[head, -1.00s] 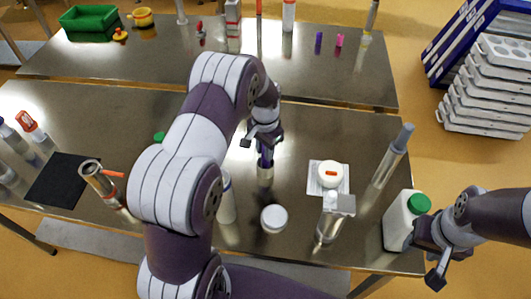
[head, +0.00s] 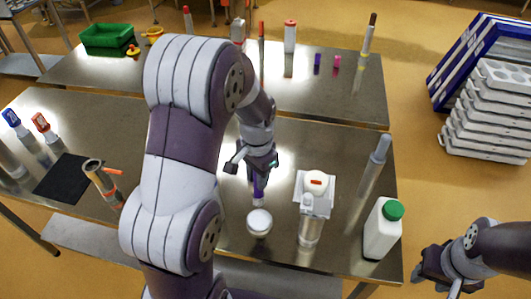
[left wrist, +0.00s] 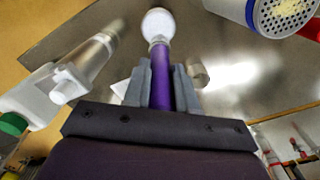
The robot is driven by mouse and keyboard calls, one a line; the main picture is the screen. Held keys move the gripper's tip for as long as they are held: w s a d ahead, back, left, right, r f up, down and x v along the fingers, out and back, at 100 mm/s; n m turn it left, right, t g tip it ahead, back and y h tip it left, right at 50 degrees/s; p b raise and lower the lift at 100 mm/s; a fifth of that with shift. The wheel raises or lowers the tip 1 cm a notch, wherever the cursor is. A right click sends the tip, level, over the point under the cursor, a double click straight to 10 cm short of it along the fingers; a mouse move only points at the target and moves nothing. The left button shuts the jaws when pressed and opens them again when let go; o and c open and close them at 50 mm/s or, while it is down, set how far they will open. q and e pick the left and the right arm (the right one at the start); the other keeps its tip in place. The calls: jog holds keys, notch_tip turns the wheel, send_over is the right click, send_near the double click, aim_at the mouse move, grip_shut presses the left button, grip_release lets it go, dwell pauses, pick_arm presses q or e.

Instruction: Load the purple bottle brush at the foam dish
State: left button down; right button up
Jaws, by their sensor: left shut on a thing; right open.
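The purple bottle brush (head: 258,186) is in my left gripper (head: 260,168), pointing down with its pale head at the bottom. In the left wrist view, the fingers of my left gripper (left wrist: 161,85) are shut around the purple handle (left wrist: 161,80). In the wrist view a white round shape lies at the brush's far end; whether head and dish touch cannot be told. My right gripper (head: 447,284) is open and empty, right of the table.
A black mat (head: 62,179) lies left. My left arm hides the table's middle left.

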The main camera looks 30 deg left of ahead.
aim_at(258, 198)
pick_arm(q)
jog(key=f, duration=0.1)
jog(key=f+b, duration=0.2)
jog(key=shift+s+a+f, duration=0.2)
jog(key=shift+s+f, duration=0.1)
jog(key=shift+f, duration=0.1)
jog(key=f+b, duration=0.1)
jog(key=d+f+b, duration=0.1)
jog(key=f+b, duration=0.1)
jog(key=shift+s, duration=0.2)
jog(key=shift+f+b, duration=0.3)
jog(key=shift+b, duration=0.25)
jog(key=shift+w+a+f, duration=0.1)
jog(key=shift+a, duration=0.15)
pick_arm(e)
notch_tip(258, 198, down, 6)
jog(key=shift+d, duration=0.1)
